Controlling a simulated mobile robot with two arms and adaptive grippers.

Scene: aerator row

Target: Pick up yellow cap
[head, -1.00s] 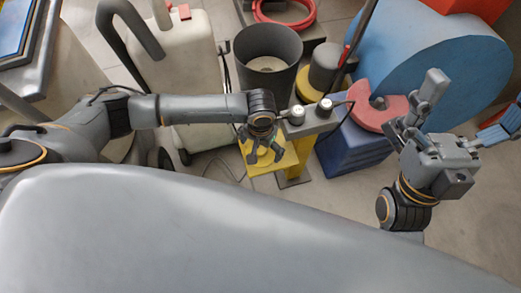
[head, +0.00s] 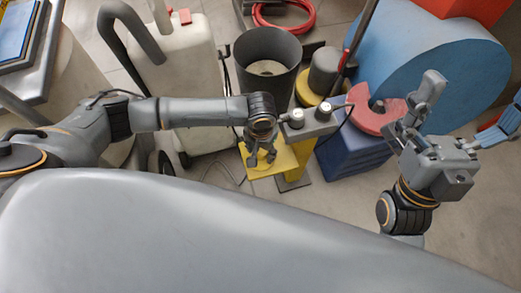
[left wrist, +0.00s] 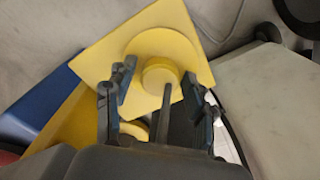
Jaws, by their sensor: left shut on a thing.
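The yellow cap (left wrist: 160,78) is a short round knob on a wider yellow disc and a square yellow plate (left wrist: 92,58) in the left wrist view. My left gripper (left wrist: 160,72) has one fingertip on either side of the cap and is shut on it. In the head view my left gripper (head: 261,163) points down over the yellow plate (head: 283,163) and hides the cap. My right gripper (head: 474,100) is at the right, its fingers spread, apart from the cap.
A grey bar with two light knobs (head: 308,122) stands right beside my left gripper. A dark bin (head: 266,50) is behind it, a white tank (head: 185,60) to the left. A red curved piece (head: 376,108) and blue blocks (head: 350,155) are to the right. Floor is clear at lower right.

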